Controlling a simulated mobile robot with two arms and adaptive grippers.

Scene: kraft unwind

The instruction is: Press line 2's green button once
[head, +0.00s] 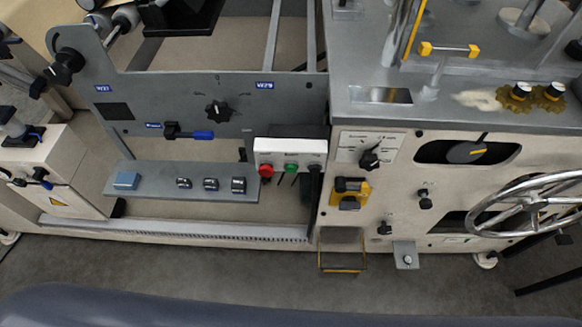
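A green button (291,169) sits on the lower edge of a small white control box (290,149), near the middle of the head view. A red button (266,170) is just left of it. A dark control (315,168) is on its right and is hard to make out. I cannot read any marking on the box that tells which line it belongs to. Neither of my grippers is in view, and nothing touches the green button.
A grey shelf (185,181) with several small items juts out left of the box. A rotary switch (370,158), a yellow switch (350,193) and a handwheel (535,205) are to the right. A yellow-edged step (342,262) is below. Grey floor (220,270) in front is clear.

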